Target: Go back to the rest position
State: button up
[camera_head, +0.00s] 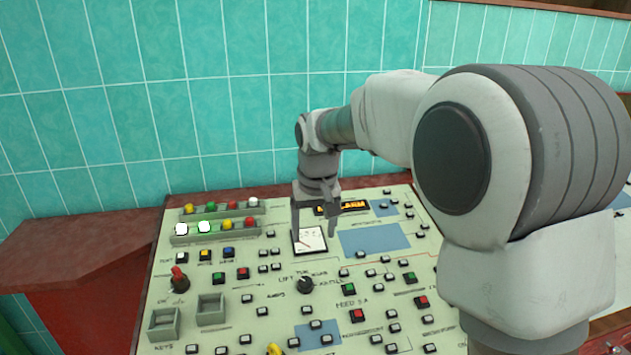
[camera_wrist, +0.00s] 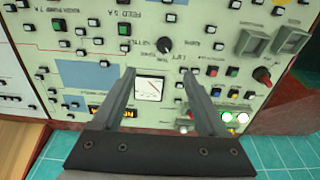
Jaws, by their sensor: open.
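My gripper (camera_head: 314,220) hangs over the upper part of a pale green control panel (camera_head: 265,325), with its fingers pointing down. In the wrist view my gripper (camera_wrist: 158,74) shows two grey fingers spread wide apart, with nothing between them. A white dial gauge (camera_head: 309,239) lies on the panel behind the fingers; in the wrist view the gauge (camera_wrist: 149,89) appears in the gap between them. I cannot tell exactly how far the fingertips are above the panel.
A black knob (camera_head: 305,284) and a red-handled switch (camera_head: 179,279) stand up from the panel, among several coloured buttons. Two rows of lamps (camera_head: 218,228) line its back left. A teal tiled wall (camera_head: 120,100) rises behind. A dark red ledge (camera_head: 90,245) lies left.

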jog(key=s+d+r+m+t+p, duration=0.1)
jog(key=s+d+r, duration=0.35)
jog(key=s, duration=0.25)
jog(key=s+d+r+t, duration=0.1)
jog(key=s+d+r, duration=0.3)
jog(key=s+d, duration=0.2)
jog(key=s+d+m, duration=0.1)
jog(key=s+d, duration=0.1)
jog(key=s, duration=0.5)
jog(key=s+d+f+t+p, duration=0.1)
jog(key=s+d, duration=0.2)
jog(key=s, duration=0.4)
jog(key=shift+s+d+f+m, duration=0.15)
jog(key=shift+s+d+m, duration=0.05)
jog(key=shift+m, duration=0.2)
jog(key=shift+c, duration=0.2)
